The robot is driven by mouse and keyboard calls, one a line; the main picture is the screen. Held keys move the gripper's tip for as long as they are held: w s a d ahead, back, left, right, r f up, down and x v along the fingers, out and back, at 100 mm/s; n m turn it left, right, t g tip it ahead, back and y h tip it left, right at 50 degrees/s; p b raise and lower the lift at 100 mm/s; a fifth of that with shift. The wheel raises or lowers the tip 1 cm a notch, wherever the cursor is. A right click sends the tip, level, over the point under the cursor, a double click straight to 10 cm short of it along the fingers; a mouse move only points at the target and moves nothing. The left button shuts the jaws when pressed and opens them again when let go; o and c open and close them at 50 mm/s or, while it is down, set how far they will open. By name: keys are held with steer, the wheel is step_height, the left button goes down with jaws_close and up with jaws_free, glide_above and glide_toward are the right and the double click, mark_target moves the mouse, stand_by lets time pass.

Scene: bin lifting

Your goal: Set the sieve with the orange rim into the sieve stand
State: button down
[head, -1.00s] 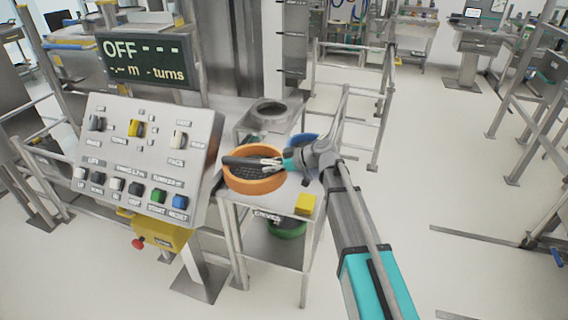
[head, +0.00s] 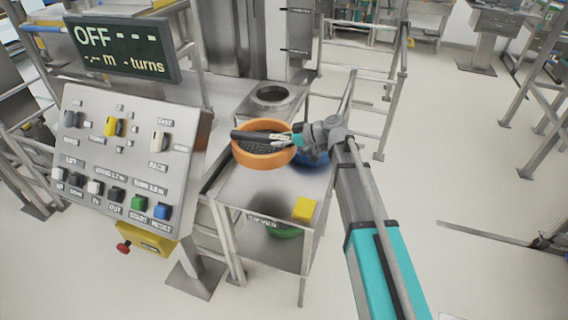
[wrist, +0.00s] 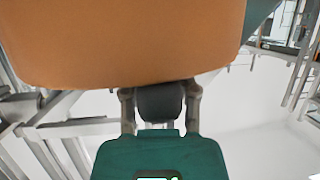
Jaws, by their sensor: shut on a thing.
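The sieve with the orange rim (head: 262,160) is held level above the back of the small steel table in the head view. Its orange wall (wrist: 125,45) fills the top of the wrist view. My gripper (head: 283,139) is shut on the sieve's dark handle (wrist: 160,104), one finger on each side. The sieve stand (head: 271,94), a grey metal stand with a round opening, is just behind the sieve. The opening is empty. The sieve is apart from the stand and in front of it; its exact height over it is hard to tell.
The steel table (head: 260,195) has a yellow block (head: 305,209) at its front right. A blue sieve (head: 318,157) is partly hidden behind my arm. A green one (head: 286,231) is on the lower shelf. The control panel (head: 125,155) stands left; railings (head: 365,105) stand right.

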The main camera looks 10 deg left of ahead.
steer(key=shift+w+a, duration=0.1)
steer(key=shift+w, duration=0.05)
stand_by(0.3)
steer(key=shift+s+d+f, duration=0.2)
steer(key=shift+s+d, duration=0.2)
steer(key=shift+d, duration=0.05)
steer(key=s+d+f+m+t+b, duration=0.1)
steer(key=s+d+f+b, duration=0.3)
steer(key=d, duration=0.6)
steer(key=shift+s, duration=0.5)
steer(key=w+a+f+b, duration=0.9)
steer(key=shift+w+b, duration=0.3)
steer(key=shift+w, duration=0.05)
